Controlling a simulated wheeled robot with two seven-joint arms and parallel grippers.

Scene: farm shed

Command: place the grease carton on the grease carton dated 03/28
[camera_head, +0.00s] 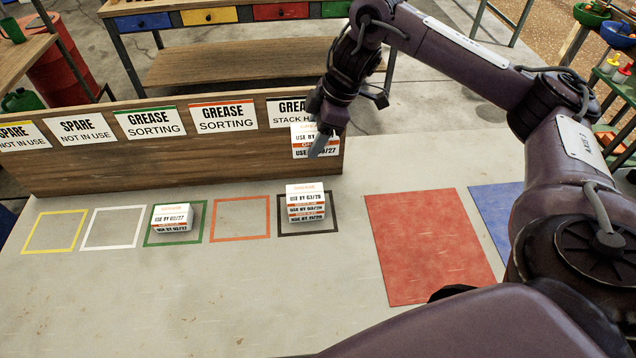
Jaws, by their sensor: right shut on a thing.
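My right gripper (322,146) is shut on a white and orange grease carton (302,141). It holds the carton in the air in front of the board, above and behind the black square. The carton's lower label seems to end in /27; the fingers hide part of it. A short stack of grease cartons (305,203) stands in the black square outline (333,229); its top label seems to read 03/28, and the lower print is small. Another grease carton (171,218), seemingly marked 03/27, sits in the green square outline (151,240). My left gripper is not in view.
A wooden board (90,170) with spare, sorting and stack signs stands along the table's back edge. The yellow (31,249), white (90,246) and orange (217,238) squares are empty. A red mat (425,245) and blue mat (490,200) lie at right. My right arm covers the right side.

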